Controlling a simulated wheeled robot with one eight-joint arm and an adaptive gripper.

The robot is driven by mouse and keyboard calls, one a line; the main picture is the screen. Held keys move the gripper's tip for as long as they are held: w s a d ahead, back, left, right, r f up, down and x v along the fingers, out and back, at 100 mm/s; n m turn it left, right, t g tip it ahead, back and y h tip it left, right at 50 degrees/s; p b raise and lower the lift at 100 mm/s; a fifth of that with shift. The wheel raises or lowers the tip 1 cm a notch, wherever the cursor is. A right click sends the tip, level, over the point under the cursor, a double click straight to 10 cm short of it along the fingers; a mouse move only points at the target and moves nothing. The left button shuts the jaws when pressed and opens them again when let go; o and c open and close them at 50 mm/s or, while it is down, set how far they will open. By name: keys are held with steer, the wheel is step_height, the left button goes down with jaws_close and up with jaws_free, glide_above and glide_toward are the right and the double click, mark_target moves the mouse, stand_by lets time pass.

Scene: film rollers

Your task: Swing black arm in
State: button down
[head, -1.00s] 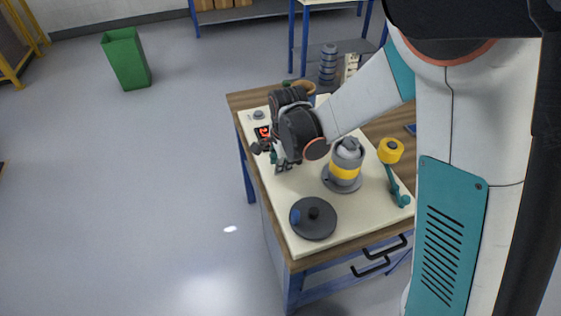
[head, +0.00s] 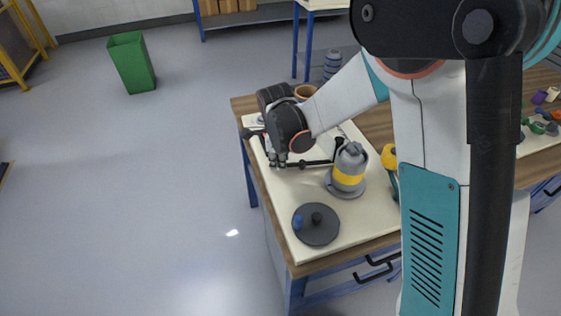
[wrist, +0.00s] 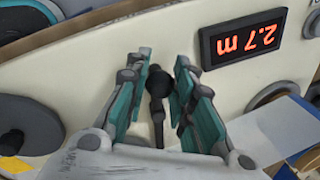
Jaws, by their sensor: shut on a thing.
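The black arm (head: 312,163) lies across the pale panel, from under my gripper toward the grey roller post with a yellow band (head: 349,172). I cannot tell whether it touches the post. My gripper (head: 284,160) is over the panel's left side, left of the post, partly hidden by its own wrist. In the wrist view my gripper (wrist: 158,92) has its teal-padded fingers on either side of a black round knob (wrist: 159,82) on a dark stem, and is shut on it. The knob seems to be the black arm's handle.
A red display reading 2.7 m (wrist: 243,40) sits on the panel near my fingers. A dark disc with a blue knob (head: 316,225) is at the front. A yellow roller (head: 389,157) on a teal arm stands at right, partly behind my arm. A green bin (head: 131,62) stands on the floor.

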steer(key=shift+w+m, duration=0.4)
steer(key=shift+m, duration=0.2)
steer(key=c, duration=1.3)
jaws_free()
steer(key=shift+w, duration=0.1)
steer(key=shift+c, duration=0.2)
steer(key=shift+r, duration=0.1)
step_height(320, 180, up, 12)
steer(key=s, duration=0.2)
steer(key=shift+s+a+f, duration=0.15)
steer(key=shift+a+f, duration=0.05)
steer(key=shift+a, duration=0.2)
